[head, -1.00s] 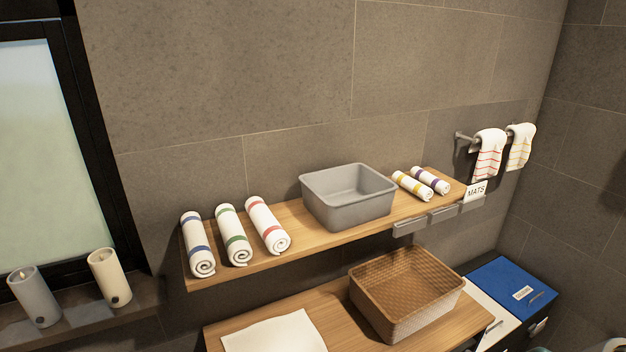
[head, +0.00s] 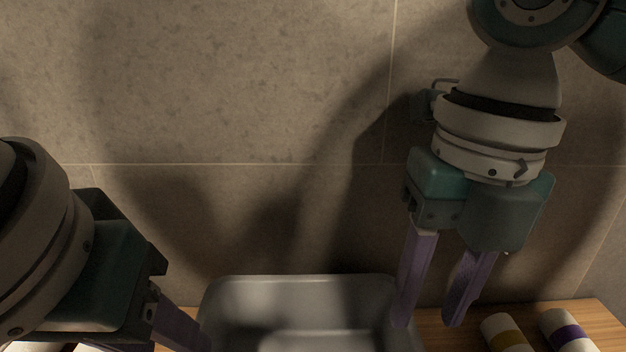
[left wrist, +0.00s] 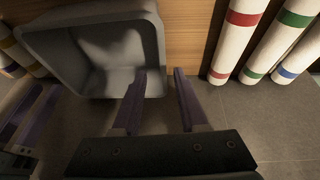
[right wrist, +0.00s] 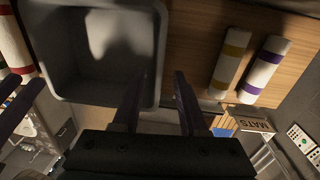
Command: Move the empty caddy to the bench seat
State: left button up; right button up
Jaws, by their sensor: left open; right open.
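The empty grey caddy (head: 300,300) stands on the wooden shelf and is cut off by the bottom of the head view. It shows in the left wrist view (left wrist: 85,70) and right wrist view (right wrist: 90,60); nothing lies inside it. My left gripper (left wrist: 160,72) is open, one finger on each side of the caddy's side wall line. My right gripper (head: 427,325) is open at the caddy's right rim, its left finger overlapping the rim in the picture, its other finger outside. I cannot tell whether any finger touches the caddy. No bench seat is in view.
Rolled towels with yellow (head: 505,333) and purple (head: 566,332) bands lie right of the caddy. Towels with red (left wrist: 238,40), green and blue bands lie on its other side. A MATS sign (right wrist: 254,124) hangs at the shelf end. The tiled wall is close behind.

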jog(key=shift+s+a, duration=0.1)
jog(key=shift+s, duration=0.05)
jog(key=shift+a+f, duration=0.1)
jog(key=shift+f, duration=0.2)
pick_arm(q)
jog(key=x, duration=1)
jog(key=shift+s+a, duration=0.15)
pick_arm(e)
jog(key=f, duration=0.9)
jog(key=shift+a+f, duration=0.15)
jog(key=shift+a, duration=0.1)
pick_arm(q)
grip_shut()
pick_arm(e)
grip_shut()
